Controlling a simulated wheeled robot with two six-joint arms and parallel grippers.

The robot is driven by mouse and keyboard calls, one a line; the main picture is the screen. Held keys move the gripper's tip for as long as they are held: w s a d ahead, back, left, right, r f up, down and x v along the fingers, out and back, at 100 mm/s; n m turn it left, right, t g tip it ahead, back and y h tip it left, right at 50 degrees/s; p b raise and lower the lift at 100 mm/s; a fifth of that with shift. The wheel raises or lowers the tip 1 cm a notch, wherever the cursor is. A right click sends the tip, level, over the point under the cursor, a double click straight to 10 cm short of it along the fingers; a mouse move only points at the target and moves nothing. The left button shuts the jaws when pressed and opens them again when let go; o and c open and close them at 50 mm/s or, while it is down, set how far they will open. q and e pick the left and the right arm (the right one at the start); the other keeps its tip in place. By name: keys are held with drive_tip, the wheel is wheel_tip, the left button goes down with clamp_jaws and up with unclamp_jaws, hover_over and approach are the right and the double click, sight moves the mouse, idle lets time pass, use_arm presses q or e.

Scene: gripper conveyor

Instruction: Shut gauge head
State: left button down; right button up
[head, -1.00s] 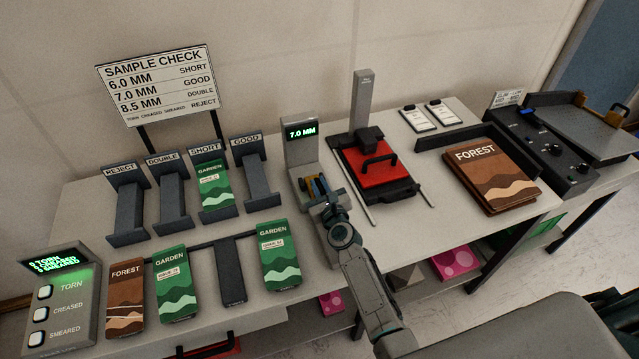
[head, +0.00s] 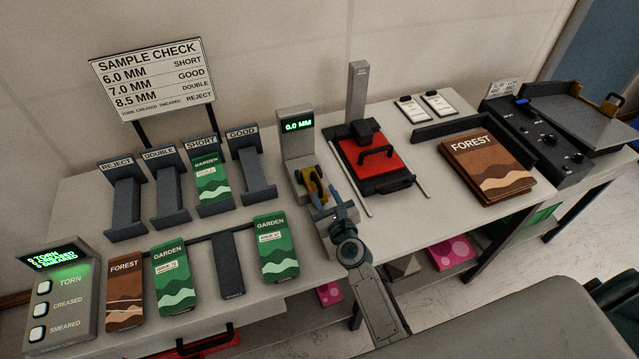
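The gauge (head: 295,133) is a grey stand on the table with a small green display that reads 0.0 MM. Its low head area, with a dark and yellow part (head: 315,188), sits at the foot of the stand. My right gripper (head: 325,207) is at the front of this part and overlaps it in the picture. Its fingertips are too small and too covered to tell if they are open, shut or touching the head. I cannot make out whether the head is fully down. My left gripper is not in view.
Left of the gauge stand sample slots, with a green Garden booklet (head: 211,182) in the SHORT one. More booklets lie in front, including a brown Forest one (head: 125,290). A red-plated press (head: 371,155) stands close on the right. A Forest stack (head: 487,167) lies farther right.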

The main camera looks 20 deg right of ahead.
drive_tip(key=shift+s+r, duration=0.1)
drive_tip(key=shift+s, duration=1.55)
